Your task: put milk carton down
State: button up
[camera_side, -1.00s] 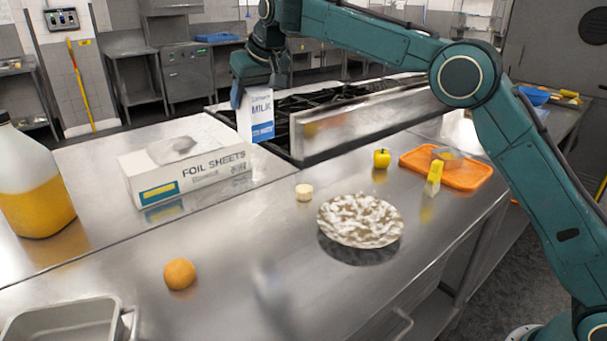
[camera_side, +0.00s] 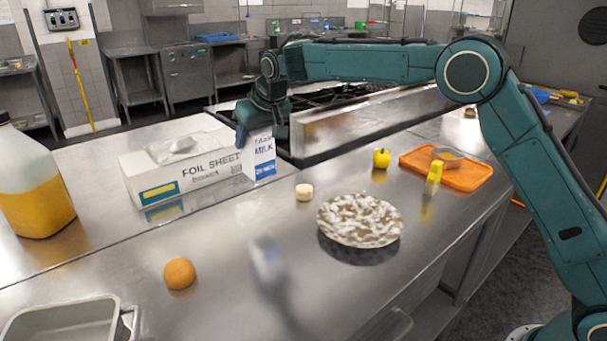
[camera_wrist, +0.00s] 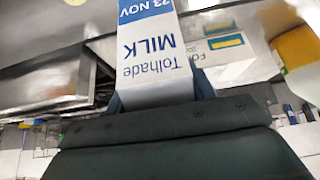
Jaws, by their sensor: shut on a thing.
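The milk carton (camera_side: 262,158) is white with a blue lower band and stands upright in the side view. My gripper (camera_side: 256,130) is shut on its top. The carton is right of the foil sheets box and partly covers that box's right end. A blurred reflection of it shows on the steel counter well below, so it appears held above the surface. In the wrist view the carton (camera_wrist: 154,58) appears upside down between the fingers (camera_wrist: 160,95), with its printed label in view.
The foil sheets box (camera_side: 190,170) stands behind left. A cheese piece (camera_side: 304,192), a speckled plate (camera_side: 360,220), a yellow pepper (camera_side: 381,158) and an orange tray (camera_side: 467,179) are to the right. An orange fruit (camera_side: 179,273) and a juice jug (camera_side: 35,190) are left. The front middle counter is clear.

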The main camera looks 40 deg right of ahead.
aim_at(265, 160)
jog(key=shift+f, duration=5.3)
jog(key=shift+f, duration=0.15)
jog(key=o, duration=1.3)
jog(key=shift+f, duration=0.1)
jog(key=shift+r, duration=0.25)
jog(key=v, duration=1.2)
